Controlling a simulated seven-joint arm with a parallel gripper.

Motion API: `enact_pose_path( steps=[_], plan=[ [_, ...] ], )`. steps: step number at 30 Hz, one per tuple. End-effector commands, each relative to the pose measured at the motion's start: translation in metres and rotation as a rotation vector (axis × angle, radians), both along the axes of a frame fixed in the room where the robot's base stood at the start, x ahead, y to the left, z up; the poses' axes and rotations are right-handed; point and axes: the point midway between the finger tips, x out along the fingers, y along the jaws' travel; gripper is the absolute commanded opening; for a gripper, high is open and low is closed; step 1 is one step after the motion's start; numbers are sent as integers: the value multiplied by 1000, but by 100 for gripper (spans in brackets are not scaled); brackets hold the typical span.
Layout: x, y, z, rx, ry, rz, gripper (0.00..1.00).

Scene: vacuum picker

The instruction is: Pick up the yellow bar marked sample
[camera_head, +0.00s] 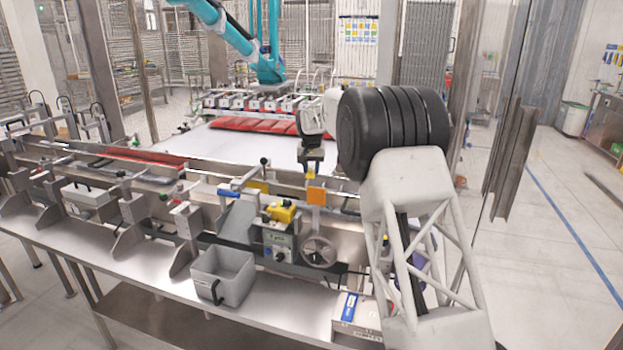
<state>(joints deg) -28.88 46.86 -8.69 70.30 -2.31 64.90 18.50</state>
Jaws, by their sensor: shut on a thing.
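My gripper (312,165) points down above the metal conveyor rail, right of the picture's middle. It is shut on a small yellow piece (311,172), which shows between and below the fingertips. This looks like the yellow bar, but it is too small to read any mark. An orange-yellow block (316,195) sits just below it on the rail; I cannot tell whether the two touch. A larger yellow part (281,212) lies on top of the grey control box to the lower left of my gripper.
A control box (278,242) and a handwheel (319,251) stand below my gripper. A white and blue carton (356,316) is at the lower right. Behind the rail is a wide white surface (240,144).

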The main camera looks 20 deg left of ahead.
Motion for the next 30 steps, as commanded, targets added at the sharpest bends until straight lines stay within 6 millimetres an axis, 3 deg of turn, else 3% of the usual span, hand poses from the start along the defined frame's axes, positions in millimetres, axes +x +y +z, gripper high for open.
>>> enact_pose_path(
  steps=[8, 30],
  plan=[
    [0, 0, 15, 0, 0, 0, 6],
    [0, 0, 15, 0, 1, 0, 6]
  ],
)
